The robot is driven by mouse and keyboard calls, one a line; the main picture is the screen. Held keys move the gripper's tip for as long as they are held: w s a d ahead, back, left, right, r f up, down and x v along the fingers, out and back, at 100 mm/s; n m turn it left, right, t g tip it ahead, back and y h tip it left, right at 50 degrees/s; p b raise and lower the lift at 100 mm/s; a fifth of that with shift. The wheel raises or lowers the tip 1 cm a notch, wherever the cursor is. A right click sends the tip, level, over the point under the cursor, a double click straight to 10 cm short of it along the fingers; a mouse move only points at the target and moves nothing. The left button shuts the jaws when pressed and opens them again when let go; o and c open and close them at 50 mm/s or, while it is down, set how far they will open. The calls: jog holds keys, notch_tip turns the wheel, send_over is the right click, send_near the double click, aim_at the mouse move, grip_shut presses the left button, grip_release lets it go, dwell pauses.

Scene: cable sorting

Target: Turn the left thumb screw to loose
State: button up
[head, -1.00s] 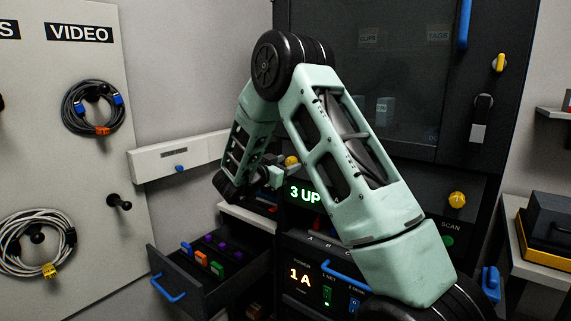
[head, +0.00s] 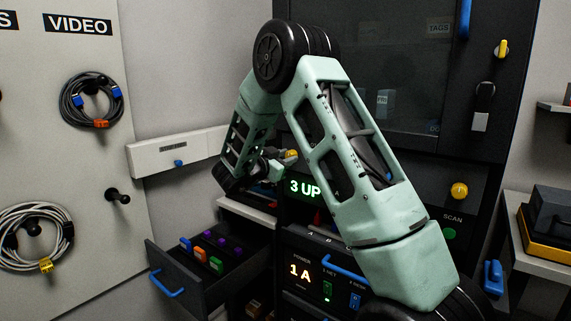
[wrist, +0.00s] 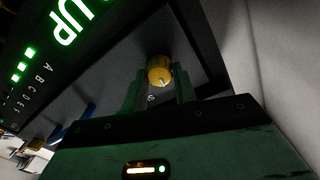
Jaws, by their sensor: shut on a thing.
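The left thumb screw (wrist: 159,71) is a yellow knob on the dark panel, seen in the wrist view between my two fingers. In the head view the knob (head: 291,154) shows as a small yellow spot beside my wrist. My gripper (wrist: 158,84) is shut on it, one finger on each side. In the head view my gripper (head: 279,161) is small and partly hidden by its own wrist. A second yellow thumb screw (head: 459,191) stands at the right of the cabinet, above the SCAN label.
An open drawer (head: 168,262) with coloured plugs juts out at lower left. A green "3 UP" display (head: 305,187) sits just below my gripper. The cabinet door (head: 400,60) is behind my arm. Coiled cables (head: 91,100) hang on the left board.

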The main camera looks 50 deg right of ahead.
jog(key=m+b, duration=0.7)
jog(key=b, duration=0.3)
jog(key=m+b, duration=0.8)
jog(key=b, duration=0.2)
jog(key=shift+s+f+t+y+b, duration=0.15)
jog(key=shift+f+t+y+b, duration=0.05)
jog(key=shift+t+y+b, duration=0.1)
jog(key=shift+r+m, duration=0.1)
jog(key=shift+m, duration=0.3)
jog(key=o, duration=1)
jog(key=shift+c, duration=0.2)
jog(key=s+a, duration=0.1)
jog(key=a, duration=1.6)
jog(key=shift+s+a+r+p, duration=0.15)
jog(key=shift+r+p, duration=0.25)
jog(key=shift+p, duration=0.05)
